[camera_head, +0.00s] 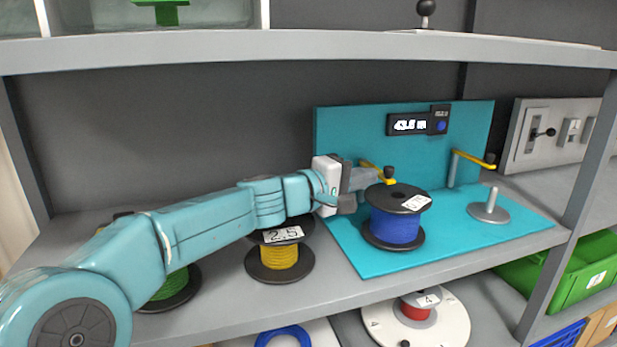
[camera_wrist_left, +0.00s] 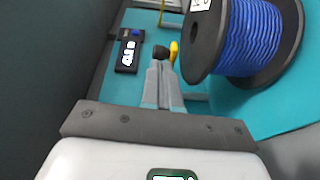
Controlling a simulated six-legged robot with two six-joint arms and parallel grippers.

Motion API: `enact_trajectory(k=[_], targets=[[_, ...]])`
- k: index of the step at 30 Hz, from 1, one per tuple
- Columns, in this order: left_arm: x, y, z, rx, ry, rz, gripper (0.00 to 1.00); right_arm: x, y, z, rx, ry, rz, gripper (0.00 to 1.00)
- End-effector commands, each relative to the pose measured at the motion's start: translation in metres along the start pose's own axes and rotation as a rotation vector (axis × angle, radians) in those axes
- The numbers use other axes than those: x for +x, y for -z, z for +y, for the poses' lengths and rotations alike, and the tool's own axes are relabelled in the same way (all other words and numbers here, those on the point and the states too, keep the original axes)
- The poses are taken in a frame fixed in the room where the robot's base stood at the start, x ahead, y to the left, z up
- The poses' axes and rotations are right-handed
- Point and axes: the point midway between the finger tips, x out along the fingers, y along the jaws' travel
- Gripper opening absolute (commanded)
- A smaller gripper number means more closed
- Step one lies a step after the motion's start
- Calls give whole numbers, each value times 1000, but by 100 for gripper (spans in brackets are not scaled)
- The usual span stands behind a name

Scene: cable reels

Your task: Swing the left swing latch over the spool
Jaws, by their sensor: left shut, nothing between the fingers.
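The blue spool (camera_head: 396,226) with black flanges stands upright on the teal board, a white label on its top. The left swing latch (camera_head: 376,171), a yellow bar with a black knob, shows just behind the spool's top flange in the head view. In the left wrist view the yellow latch (camera_wrist_left: 174,50) and its knob lie beside the spool (camera_wrist_left: 252,38), at its flange edge. My left gripper (camera_head: 372,178) is shut and empty, its fingertips close to the knob; contact is unclear. The latch's post is mostly hidden. My right gripper is not in view.
The right swing latch (camera_head: 472,158) stands behind an empty spindle (camera_head: 489,207) on the teal board. A length display (camera_head: 410,124) is on the back panel. A yellow spool (camera_head: 279,257) and a green spool (camera_head: 172,284) stand left, near my arm. The shelf above limits height.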

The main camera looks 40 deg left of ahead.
Motion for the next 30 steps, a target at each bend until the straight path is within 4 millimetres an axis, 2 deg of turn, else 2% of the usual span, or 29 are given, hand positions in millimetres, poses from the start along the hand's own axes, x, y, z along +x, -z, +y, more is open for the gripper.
enact_trajectory(k=[3,12,30], targets=[[9,-9,-2,1,-1,-3,0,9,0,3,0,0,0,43],[22,-19,1,0,0,-2,0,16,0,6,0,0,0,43],[26,-21,2,-1,2,-2,0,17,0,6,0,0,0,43]])
